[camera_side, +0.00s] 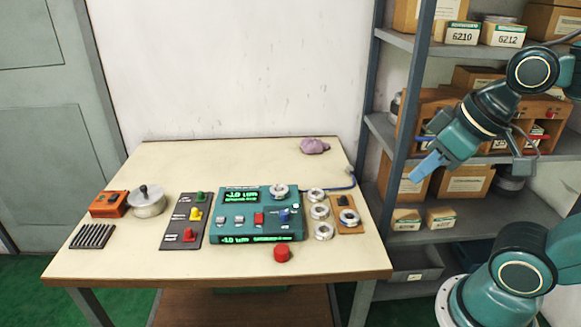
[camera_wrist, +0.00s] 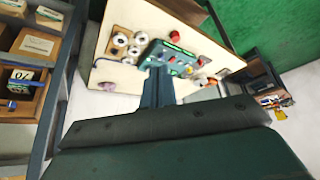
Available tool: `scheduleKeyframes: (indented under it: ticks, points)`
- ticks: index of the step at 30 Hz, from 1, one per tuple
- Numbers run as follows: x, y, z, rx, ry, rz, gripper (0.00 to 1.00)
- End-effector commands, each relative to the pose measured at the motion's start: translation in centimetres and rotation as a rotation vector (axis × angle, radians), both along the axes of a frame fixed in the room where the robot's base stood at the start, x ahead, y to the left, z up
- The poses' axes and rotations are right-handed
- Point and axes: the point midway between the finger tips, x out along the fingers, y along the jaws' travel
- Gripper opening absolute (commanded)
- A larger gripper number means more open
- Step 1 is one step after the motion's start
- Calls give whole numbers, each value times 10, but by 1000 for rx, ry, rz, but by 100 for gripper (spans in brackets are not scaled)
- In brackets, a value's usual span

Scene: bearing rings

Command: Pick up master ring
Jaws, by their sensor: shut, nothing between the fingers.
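Several silver bearing rings are at the right of the table. Three stand in a column: back ring (camera_side: 316,195), middle ring (camera_side: 320,211) and front ring (camera_side: 323,231). Another ring (camera_side: 349,218) lies on a small wooden board (camera_side: 345,230) beside them. A further round metal part (camera_side: 279,190) sits on top of the green gauge box (camera_side: 230,222). I cannot tell for certain which one is the master ring. My gripper (camera_side: 424,167) is shut and empty, raised to the right of the table, well away from the rings. Its fingers show in the wrist view (camera_wrist: 157,86).
A red button (camera_side: 282,254) is in front, a purple cloth (camera_side: 315,146) behind. A shelf (camera_side: 410,236) stands close right.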

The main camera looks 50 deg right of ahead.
Motion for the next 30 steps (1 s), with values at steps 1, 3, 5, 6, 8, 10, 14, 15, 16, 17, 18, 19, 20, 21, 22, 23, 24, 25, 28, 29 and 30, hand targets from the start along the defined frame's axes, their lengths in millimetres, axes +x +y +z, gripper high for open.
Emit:
scheduleKeyframes:
  ticks: [1,3,5,6,8,10,14,15,16,17,18,19,20,21,22,23,24,25,28,29,30]
  points:
    - [0,0,0,0,0,0,0]
    - [0,0,0,0,0,0,0]
    - [0,0,0,0,0,0,0]
    - [0,0,0,0,0,0,4]
    - [0,0,0,0,0,0,16]
    - [0,0,0,0,0,0,29]
    - [0,0,0,0,0,0,55]
    - [0,0,0,0,0,0,63]
    - [0,0,0,0,0,0,69]
    - [0,0,0,0,0,0,75]
    - [0,0,0,0,0,0,77]
    - [0,0,0,0,0,0,77]
    - [0,0,0,0,0,0,77]
    - [0,0,0,0,0,0,77]
    - [0,0,0,0,0,0,77]
    - [0,0,0,0,0,0,77]
    - [0,0,0,0,0,0,77]
    - [0,0,0,0,0,0,77]
    - [2,0,1,-2,1,4,77]
    - [2,0,2,-4,2,7,77]
    - [4,0,3,-7,4,11,77]
